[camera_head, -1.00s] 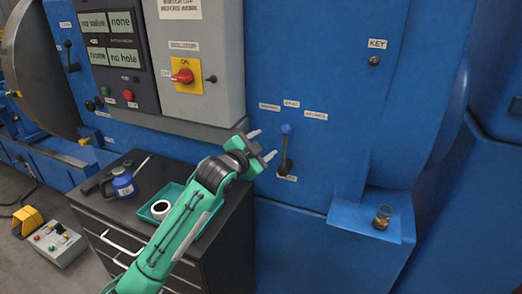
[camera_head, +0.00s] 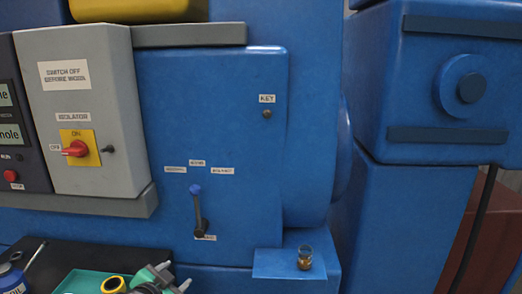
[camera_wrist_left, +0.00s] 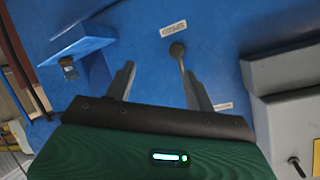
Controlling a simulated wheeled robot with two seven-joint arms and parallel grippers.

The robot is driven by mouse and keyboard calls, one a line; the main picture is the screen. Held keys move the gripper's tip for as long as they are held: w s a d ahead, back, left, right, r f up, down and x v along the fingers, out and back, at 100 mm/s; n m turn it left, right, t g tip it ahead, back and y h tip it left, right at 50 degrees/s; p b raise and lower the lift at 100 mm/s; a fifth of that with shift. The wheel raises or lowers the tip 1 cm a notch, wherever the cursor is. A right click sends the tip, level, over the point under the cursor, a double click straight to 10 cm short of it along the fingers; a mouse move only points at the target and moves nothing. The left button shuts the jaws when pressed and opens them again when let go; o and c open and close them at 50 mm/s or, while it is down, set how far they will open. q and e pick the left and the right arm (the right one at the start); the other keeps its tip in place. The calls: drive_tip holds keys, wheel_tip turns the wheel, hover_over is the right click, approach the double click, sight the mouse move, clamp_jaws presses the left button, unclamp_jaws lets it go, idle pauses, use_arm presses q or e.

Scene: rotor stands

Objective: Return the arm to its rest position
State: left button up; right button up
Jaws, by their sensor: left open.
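My left gripper (camera_head: 179,274) shows at the bottom of the head view, its green arm mostly cut off by the frame edge. Its jaws are open and empty. It is below and left of the lever (camera_head: 198,212), apart from it in that view; the lever has a blue knob and stands nearly upright on the blue panel. In the left wrist view both fingers (camera_wrist_left: 158,70) are spread, with the lever (camera_wrist_left: 178,51) beyond them near the right finger. My right gripper is not in view.
A small jar (camera_head: 304,257) stands on a blue ledge (camera_head: 270,264) at the right. A green tray (camera_head: 85,282) with a dark ring with a yellow rim (camera_head: 113,284) is at lower left. A grey isolator box (camera_head: 115,150) with a red switch (camera_head: 75,148) juts out at left.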

use_arm(q)
drive_tip(key=s+f+n+g+y, duration=0.1)
drive_tip(key=s+f+n+g, duration=0.15)
drive_tip(key=s+f, duration=0.6)
drive_tip(key=s+f+n+g, duration=0.2)
drive_tip(key=s+f+g, duration=0.15)
drive_tip(key=s, duration=1.05)
drive_tip(key=s+f+n+g+y, duration=0.15)
drive_tip(key=s+f+g, duration=0.3)
drive_tip(key=s, duration=0.65)
drive_tip(key=s+f+x, duration=0.1)
drive_tip(key=s+x, duration=0.2)
drive_tip(key=x, duration=1.3)
drive_tip(key=s+d+f+x, duration=0.1)
drive_tip(key=s+x, duration=0.3)
drive_tip(key=x, duration=1.1)
drive_tip(key=s+a+f+g, duration=0.1)
drive_tip(key=s+a+f, duration=0.2)
drive_tip(key=s+f, duration=1.6)
drive_tip(key=shift+a, duration=0.2)
drive_tip(key=shift+g, duration=0.25)
